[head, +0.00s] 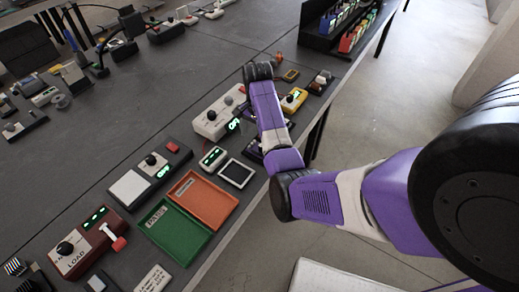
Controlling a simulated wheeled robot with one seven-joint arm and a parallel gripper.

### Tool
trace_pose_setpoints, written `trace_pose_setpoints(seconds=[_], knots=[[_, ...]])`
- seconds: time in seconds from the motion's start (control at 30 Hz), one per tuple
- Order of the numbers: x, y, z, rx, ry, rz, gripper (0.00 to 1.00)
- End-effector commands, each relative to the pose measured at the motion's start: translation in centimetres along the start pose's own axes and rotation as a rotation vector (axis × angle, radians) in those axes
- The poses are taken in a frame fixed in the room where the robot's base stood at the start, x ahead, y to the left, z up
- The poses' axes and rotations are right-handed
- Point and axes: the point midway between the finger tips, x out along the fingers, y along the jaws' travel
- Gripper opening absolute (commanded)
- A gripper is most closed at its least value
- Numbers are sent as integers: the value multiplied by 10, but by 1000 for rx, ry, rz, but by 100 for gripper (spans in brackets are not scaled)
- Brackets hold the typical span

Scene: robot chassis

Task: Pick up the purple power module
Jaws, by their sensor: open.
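I cannot clearly make out the purple power module. A dark item with a purplish edge (251,151) shows partly from behind my purple forearm, just right of the small white-framed screen; I cannot tell if it is the module. My arm reaches in from the right, bends at a black joint over the table's edge and runs up the picture to a black wrist joint. My gripper does not show; it is hidden beyond or under the wrist.
On the dark table (97,150) are a green tray (178,232), an orange tray (203,200), a red-brown load box (83,246), a white box with a knob (215,119) and a yellow meter (294,100). A rack (345,32) stands at the back. The table's right edge runs under my arm.

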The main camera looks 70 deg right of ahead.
Motion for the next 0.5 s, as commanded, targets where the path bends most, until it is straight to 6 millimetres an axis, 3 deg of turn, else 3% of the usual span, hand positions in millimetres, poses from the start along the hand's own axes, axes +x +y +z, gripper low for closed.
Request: trace_pose_setpoints(seconds=[0.3,0.5], knots=[[41,2,0,-1,0,1,98],[48,2,0,-1,1,-1,98]])
